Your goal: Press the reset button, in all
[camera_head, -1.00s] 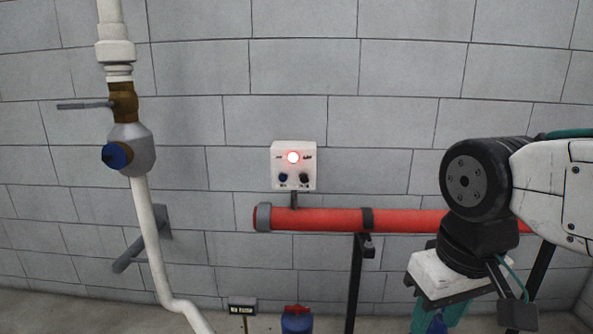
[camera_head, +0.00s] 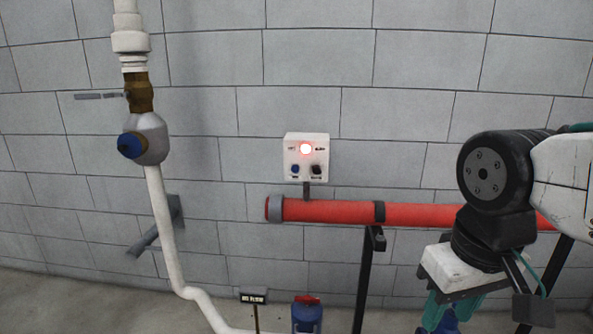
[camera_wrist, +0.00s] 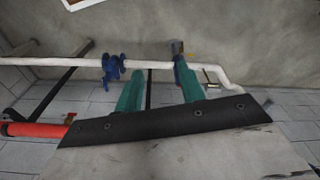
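A white control box (camera_head: 306,158) is on the grey block wall in the head view, just above the left end of a red pipe. The lettering is too small to read. My gripper (camera_head: 445,318) hangs at the lower right, well apart from the box. In the wrist view my gripper (camera_wrist: 155,82) shows two teal fingers spread apart with nothing between them. The box does not show in the wrist view.
The red pipe (camera_head: 335,211) runs along the wall on a black stand (camera_head: 364,280). A white pipe (camera_head: 165,230) with a blue-handled valve (camera_head: 131,145) stands at left. A blue valve with a red top (camera_head: 307,313) and a small sign (camera_head: 253,296) are low in front.

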